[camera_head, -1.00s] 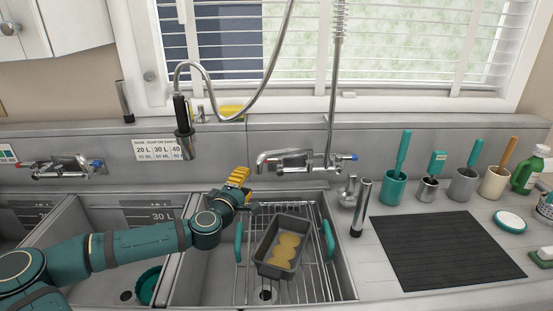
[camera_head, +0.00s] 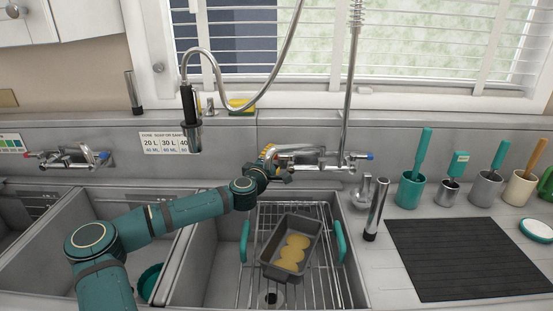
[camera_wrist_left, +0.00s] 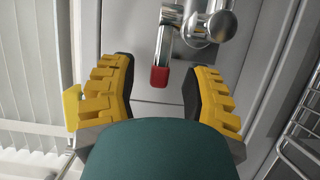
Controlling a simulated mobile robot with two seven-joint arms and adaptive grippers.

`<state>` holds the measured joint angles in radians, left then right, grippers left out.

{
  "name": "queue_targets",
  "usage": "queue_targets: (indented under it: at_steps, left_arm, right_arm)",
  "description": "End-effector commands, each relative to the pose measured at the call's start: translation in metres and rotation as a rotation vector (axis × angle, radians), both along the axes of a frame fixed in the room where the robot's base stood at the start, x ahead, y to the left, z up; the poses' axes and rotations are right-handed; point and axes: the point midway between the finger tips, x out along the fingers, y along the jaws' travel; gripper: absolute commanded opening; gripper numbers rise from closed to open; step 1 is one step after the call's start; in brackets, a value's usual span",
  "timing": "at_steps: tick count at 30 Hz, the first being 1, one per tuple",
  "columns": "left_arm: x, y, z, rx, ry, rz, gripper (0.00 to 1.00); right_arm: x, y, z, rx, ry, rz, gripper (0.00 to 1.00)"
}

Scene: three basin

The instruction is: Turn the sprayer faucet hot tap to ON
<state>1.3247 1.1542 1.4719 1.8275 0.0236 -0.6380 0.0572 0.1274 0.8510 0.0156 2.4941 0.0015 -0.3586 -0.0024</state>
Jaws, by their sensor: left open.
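The sprayer faucet (camera_head: 318,157) is a chrome wall-mounted fixture with a tall spring pipe above it, in the middle of the head view. Its blue-tipped tap (camera_head: 363,155) shows at the right end. The red-tipped hot tap is hidden behind my gripper in the head view. In the left wrist view the hot tap (camera_wrist_left: 160,75) is a chrome lever with a red end, lying between the finger ends. My left gripper (camera_head: 272,156) has yellow fingers with dark pads; they are spread on either side of the red end with gaps visible (camera_wrist_left: 158,72). My right gripper is not seen.
Below the faucet, a basin holds a wire rack (camera_head: 318,225) with a dark loaf pan (camera_head: 272,262). A black sprayer head (camera_head: 191,118) hangs above left. A second wall faucet (camera_head: 70,157) is at far left. A chrome spout (camera_head: 376,212) and several utensil cups stand right.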

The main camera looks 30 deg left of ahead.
Motion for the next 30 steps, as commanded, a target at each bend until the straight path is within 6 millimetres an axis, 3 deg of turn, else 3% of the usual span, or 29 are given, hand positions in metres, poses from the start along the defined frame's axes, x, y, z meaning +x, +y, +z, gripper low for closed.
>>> queue_targets:
  at_steps: [6, 17, 21, 30]
  left_arm:
    - [0.018, 0.003, -0.001, -0.001, 0.0, 0.0, 0.48]
    - [0.021, 0.004, 0.0, 0.0, 0.001, 0.001, 0.51]
    - [0.021, 0.004, 0.0, 0.0, 0.001, 0.001, 0.02]
    - [0.021, 0.004, 0.0, 0.0, 0.0, 0.001, 0.0]
  right_arm:
    - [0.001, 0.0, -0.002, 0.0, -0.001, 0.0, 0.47]
    - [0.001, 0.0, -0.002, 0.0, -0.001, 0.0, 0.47]
    - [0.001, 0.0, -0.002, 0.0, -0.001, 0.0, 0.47]
    - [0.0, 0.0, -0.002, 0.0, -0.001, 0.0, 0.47]
